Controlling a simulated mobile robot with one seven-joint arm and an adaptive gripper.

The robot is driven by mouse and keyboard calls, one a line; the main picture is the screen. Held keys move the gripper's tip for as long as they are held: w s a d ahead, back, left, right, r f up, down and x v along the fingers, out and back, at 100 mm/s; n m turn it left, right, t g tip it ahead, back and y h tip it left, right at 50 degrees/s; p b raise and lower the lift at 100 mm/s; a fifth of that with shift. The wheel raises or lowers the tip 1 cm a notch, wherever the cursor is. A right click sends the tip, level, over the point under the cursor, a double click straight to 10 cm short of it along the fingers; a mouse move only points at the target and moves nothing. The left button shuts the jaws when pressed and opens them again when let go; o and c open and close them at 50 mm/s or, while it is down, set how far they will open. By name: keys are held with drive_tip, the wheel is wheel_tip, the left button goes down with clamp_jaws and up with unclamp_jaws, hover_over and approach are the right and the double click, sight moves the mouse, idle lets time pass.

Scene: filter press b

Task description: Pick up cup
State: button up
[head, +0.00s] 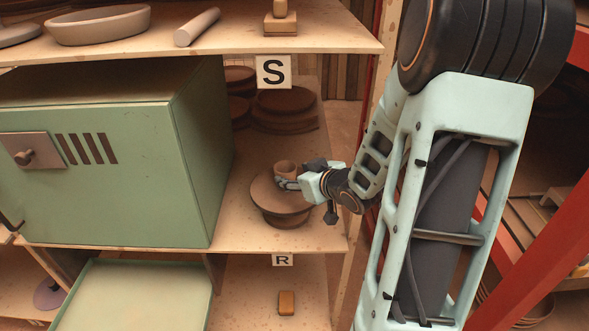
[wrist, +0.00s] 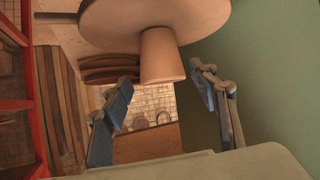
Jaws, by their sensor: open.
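The cup (head: 286,168) is a small, plain brown clay cup. It stands upright on a round wooden turntable (head: 265,196) on the middle shelf. In the wrist view, which is upside down, the cup (wrist: 161,52) hangs below the turntable disc (wrist: 110,18). My gripper (head: 288,182) reaches in from the right at the cup's height. In the wrist view my gripper (wrist: 164,78) is open, with one finger on each side of the cup. Gaps show between the fingers and the cup. In the head view the fingers partly cover the cup's lower part.
A green cabinet (head: 100,160) stands close on the left. Stacked brown discs (head: 285,112) lie behind the turntable. The upper shelf (head: 335,38) overhangs, carrying a dish (head: 98,26) and a roller (head: 197,27). A red post (head: 530,260) is on the right.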

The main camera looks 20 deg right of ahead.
sight(281, 170)
drive_tip(key=shift+w+f+y, duration=0.15)
drive_tip(key=shift+f+y, duration=0.1)
drive_tip(key=shift+y, duration=0.25)
drive_tip(key=x, duration=0.4)
drive_tip(key=shift+w+a, duration=0.15)
drive_tip(key=shift+w, duration=0.05)
drive_tip(key=shift+r+p+x, duration=0.1)
drive_tip(key=shift+p+x, duration=0.15)
drive_tip(key=shift+x, duration=1.3)
drive_tip(key=shift+r+p+x, duration=0.15)
drive_tip(key=shift+p+x, duration=0.05)
drive_tip(key=shift+x, duration=1.35)
drive_tip(key=shift+w, duration=0.15)
clamp_jaws()
drive_tip(key=shift+r, duration=0.1)
